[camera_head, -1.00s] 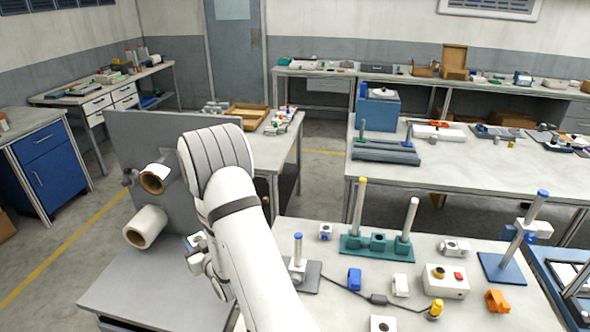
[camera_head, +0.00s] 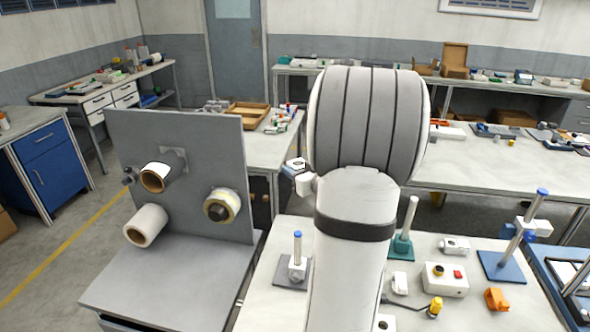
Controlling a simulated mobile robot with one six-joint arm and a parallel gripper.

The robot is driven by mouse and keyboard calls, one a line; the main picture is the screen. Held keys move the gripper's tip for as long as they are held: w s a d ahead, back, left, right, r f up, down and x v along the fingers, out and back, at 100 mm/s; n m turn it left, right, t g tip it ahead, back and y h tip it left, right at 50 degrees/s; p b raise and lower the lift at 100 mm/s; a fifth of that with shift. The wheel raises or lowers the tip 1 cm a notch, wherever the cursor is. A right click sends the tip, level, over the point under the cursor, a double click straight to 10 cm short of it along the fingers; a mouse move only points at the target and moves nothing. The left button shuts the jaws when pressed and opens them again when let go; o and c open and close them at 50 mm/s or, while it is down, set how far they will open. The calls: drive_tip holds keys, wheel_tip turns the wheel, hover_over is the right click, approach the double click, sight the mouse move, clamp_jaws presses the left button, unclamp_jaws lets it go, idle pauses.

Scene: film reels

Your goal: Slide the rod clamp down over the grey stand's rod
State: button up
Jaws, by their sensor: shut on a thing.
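The grey stand (camera_head: 289,283) is on the near table, left of my arm. Its upright rod has a blue tip, and a white block sits low around it. My gripper (camera_head: 306,184) shows only partly at the left edge of my arm. It is shut on the rod clamp (camera_head: 297,164), a small white and blue piece with a dark opening. The clamp is held in the air, up and behind the stand's rod in the picture, and apart from it. My arm hides most of the gripper and the fingertips.
A green stand (camera_head: 402,247), partly hidden by my arm, a control box (camera_head: 445,279), an orange part (camera_head: 497,299) and a blue-based stand (camera_head: 502,267) share the table. A grey panel (camera_head: 190,130) with rolls stands at left.

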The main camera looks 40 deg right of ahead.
wheel_tip(320, 180, down, 9)
drive_tip(key=b, duration=0.7)
drive_tip(key=shift+f, duration=0.2)
drive_tip(key=shift+f+b, duration=0.15)
drive_tip(key=shift+b, duration=0.2)
drive_tip(key=b, duration=0.4)
hover_over(297, 247)
drive_tip(key=w+d, duration=0.1)
drive_tip(key=shift+w+f, duration=0.15)
drive_tip(key=shift+f, duration=2.2)
drive_tip(key=shift+f, duration=0.1)
drive_tip(key=shift+f+b, duration=2.2)
drive_tip(key=shift+f, duration=0.2)
drive_tip(key=shift+f, duration=0.1)
drive_tip(key=shift+f+b, duration=2.1)
drive_tip(key=shift+f, duration=0.3)
drive_tip(key=shift+f+b, duration=2.15)
drive_tip(key=shift+f, duration=0.35)
